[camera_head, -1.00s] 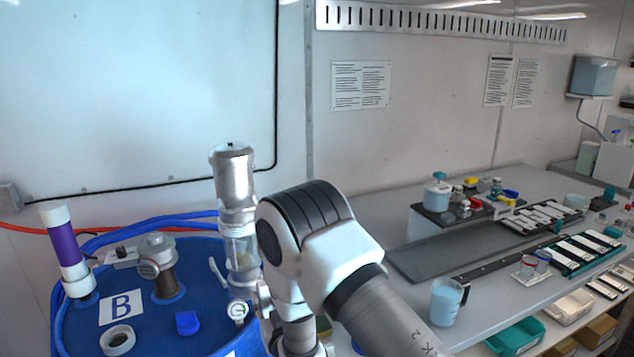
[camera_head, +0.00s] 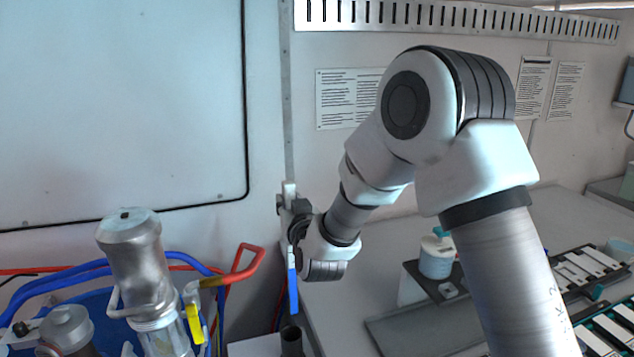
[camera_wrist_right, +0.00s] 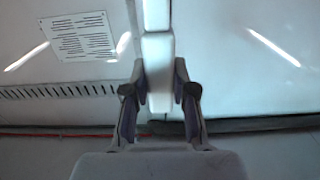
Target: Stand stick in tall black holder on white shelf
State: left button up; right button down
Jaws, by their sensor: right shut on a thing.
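My right gripper (camera_head: 291,216) is shut on the stick. The stick's blue lower part (camera_head: 293,288) hangs nearly upright below the fingers, and a white end (camera_head: 289,188) shows above them. In the right wrist view, the white stick (camera_wrist_right: 157,65) stands between the two fingers. The tall black holder (camera_head: 291,342) is below the stick's lower end, at the picture's bottom edge, with its lower part cut off. The stick's lower end is above the holder's mouth and looks apart from it. The white shelf (camera_head: 254,347) shows only in part beside the holder. My left gripper is out of view.
A metal and glass device (camera_head: 134,262) stands on the blue drum at left, with blue hoses (camera_head: 80,275), a red handle (camera_head: 246,262) and a yellow tag (camera_head: 194,323) nearby. A grey bench (camera_head: 555,215) with a white jar (camera_head: 437,256) lies at right. The wall is close behind.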

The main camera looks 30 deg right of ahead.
jog(key=shift+w+d+r, duration=0.1)
jog(key=shift+w+d, duration=0.05)
jog(key=shift+d, duration=0.2)
jog(key=s+a+b, duration=0.1)
jog(key=s+a, duration=0.1)
jog(key=a, duration=0.3)
pick_arm(q)
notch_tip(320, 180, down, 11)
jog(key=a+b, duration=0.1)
jog(key=b, duration=0.8)
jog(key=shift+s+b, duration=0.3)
jog(key=shift+b, duration=0.1)
pick_arm(e)
notch_tip(320, 180, down, 13)
jog(key=d, duration=0.2)
jog(key=shift+w+r, duration=0.15)
jog(key=shift+w, duration=0.15)
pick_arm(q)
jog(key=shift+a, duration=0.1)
